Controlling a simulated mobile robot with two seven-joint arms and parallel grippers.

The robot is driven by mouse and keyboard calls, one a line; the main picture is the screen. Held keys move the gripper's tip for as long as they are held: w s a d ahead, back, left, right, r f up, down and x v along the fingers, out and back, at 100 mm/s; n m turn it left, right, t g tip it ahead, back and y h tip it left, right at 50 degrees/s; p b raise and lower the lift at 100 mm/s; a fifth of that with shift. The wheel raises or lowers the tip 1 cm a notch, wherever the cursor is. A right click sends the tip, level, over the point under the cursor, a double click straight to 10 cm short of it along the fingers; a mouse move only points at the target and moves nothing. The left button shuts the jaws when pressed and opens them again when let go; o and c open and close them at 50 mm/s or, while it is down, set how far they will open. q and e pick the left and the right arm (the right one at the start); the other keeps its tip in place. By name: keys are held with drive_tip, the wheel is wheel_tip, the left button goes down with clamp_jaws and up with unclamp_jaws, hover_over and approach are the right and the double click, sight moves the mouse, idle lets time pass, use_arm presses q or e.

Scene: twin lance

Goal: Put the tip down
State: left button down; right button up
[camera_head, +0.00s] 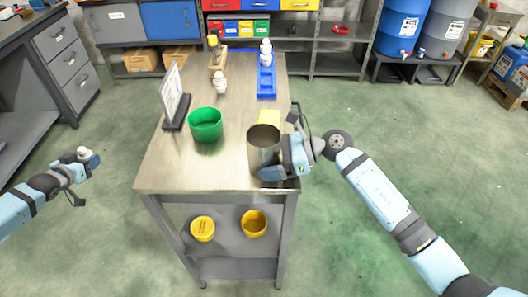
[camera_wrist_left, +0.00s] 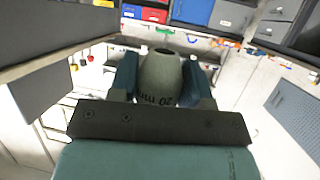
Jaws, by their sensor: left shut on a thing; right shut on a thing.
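My left gripper (camera_head: 82,163) is shut on a pale tip (camera_head: 87,155), held in the air left of the table. In the left wrist view the tip (camera_wrist_left: 160,78) sits between both fingers, rounded, with a dark hole at its top and markings that seem to read 20 mm, partly hidden. My right gripper (camera_head: 282,157) is shut on a metal cup (camera_head: 263,150) at the table's front right. I cannot tell whether the cup touches the table. Similar white pieces stand mid-table (camera_head: 219,84) and at the blue rack (camera_head: 267,83).
The steel table (camera_head: 165,178) carries a green bin (camera_head: 205,126), an upright sign (camera_head: 176,97), a yellow block (camera_head: 270,117) and a wooden holder (camera_head: 217,65). Two yellow containers (camera_head: 203,229) (camera_head: 254,224) are on its lower shelf. The front left tabletop is bare.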

idle(0.3)
use_arm(q)
drive_tip(key=w+d+r+m+h, duration=0.1)
drive_tip(key=w+d+r, duration=0.2)
drive_tip(key=d+r, duration=0.3)
drive_tip(key=w+d+r+m+h, duration=0.1)
drive_tip(key=w+d+r+h, duration=0.1)
drive_tip(key=w+d+r, duration=0.35)
wheel_tip(320, 180, up, 18)
drive_tip(key=m+g+h, duration=0.6)
drive_tip(key=m+h, duration=0.1)
drive_tip(key=m, duration=0.1)
hover_over(261, 125)
drive_tip(key=s, duration=0.3)
drive_tip(key=shift+s+f, duration=0.2)
drive_tip(key=shift+f, duration=1.85)
drive_tip(key=shift+s+f, duration=0.15)
drive_tip(key=shift+f, duration=1.9)
drive_tip(key=shift+d, duration=0.1)
